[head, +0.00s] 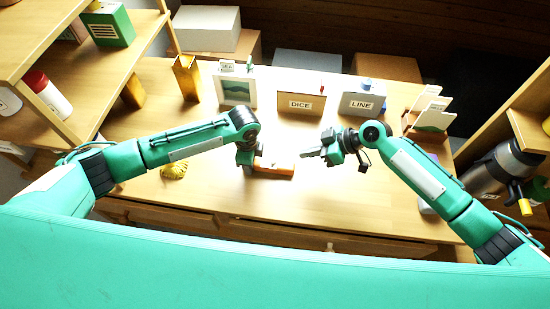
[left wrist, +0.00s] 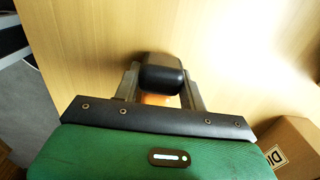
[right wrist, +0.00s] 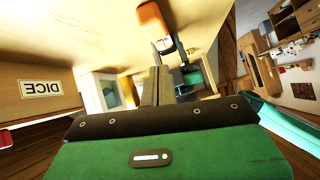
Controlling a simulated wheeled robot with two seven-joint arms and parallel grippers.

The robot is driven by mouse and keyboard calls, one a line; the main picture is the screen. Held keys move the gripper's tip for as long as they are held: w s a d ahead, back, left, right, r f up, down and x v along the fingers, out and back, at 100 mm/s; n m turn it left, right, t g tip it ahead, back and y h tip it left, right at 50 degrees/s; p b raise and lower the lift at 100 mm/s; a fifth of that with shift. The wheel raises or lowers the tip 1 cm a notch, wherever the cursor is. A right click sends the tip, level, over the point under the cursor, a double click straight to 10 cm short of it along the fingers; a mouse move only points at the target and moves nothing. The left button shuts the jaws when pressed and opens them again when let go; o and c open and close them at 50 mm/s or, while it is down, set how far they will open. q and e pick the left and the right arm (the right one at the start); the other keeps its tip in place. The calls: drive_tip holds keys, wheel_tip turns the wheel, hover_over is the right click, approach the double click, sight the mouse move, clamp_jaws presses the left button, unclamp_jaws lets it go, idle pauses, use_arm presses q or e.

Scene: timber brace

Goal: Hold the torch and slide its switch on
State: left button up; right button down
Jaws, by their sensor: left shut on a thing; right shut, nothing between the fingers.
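The torch (head: 275,168) has an orange body and lies roughly level over the middle of the desk; I cannot tell if it touches the desk top. My left gripper (head: 248,167) is shut on it near its left end. In the left wrist view the torch's black end (left wrist: 162,76) sits between the fingers. My right gripper (head: 311,154) is shut and empty, to the right of the torch and apart from it. In the right wrist view the torch's orange end (right wrist: 156,24) is beyond the shut fingers (right wrist: 155,72). The switch cannot be made out.
Boxes labelled DICE (head: 301,107) and LINE (head: 362,104) and a framed picture (head: 236,90) stand along the back of the desk (head: 215,195). A yellow ribbed object (head: 175,169) lies at left. Shelves flank both sides; a steel flask (head: 500,170) is at right. The desk front is clear.

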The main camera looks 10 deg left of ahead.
sight(273, 161)
drive_tip(key=d+f+m+y, duration=0.15)
drive_tip(key=d+m, duration=0.45)
drive_tip(key=m, duration=0.9)
drive_tip(key=shift+m, duration=0.3)
drive_tip(key=x, duration=0.8)
drive_tip(key=shift+s+a, duration=0.1)
drive_tip(key=shift+a, duration=0.35)
drive_tip(key=a, duration=0.3)
drive_tip(key=shift+a+f, duration=0.15)
drive_tip(key=shift+a, duration=0.55)
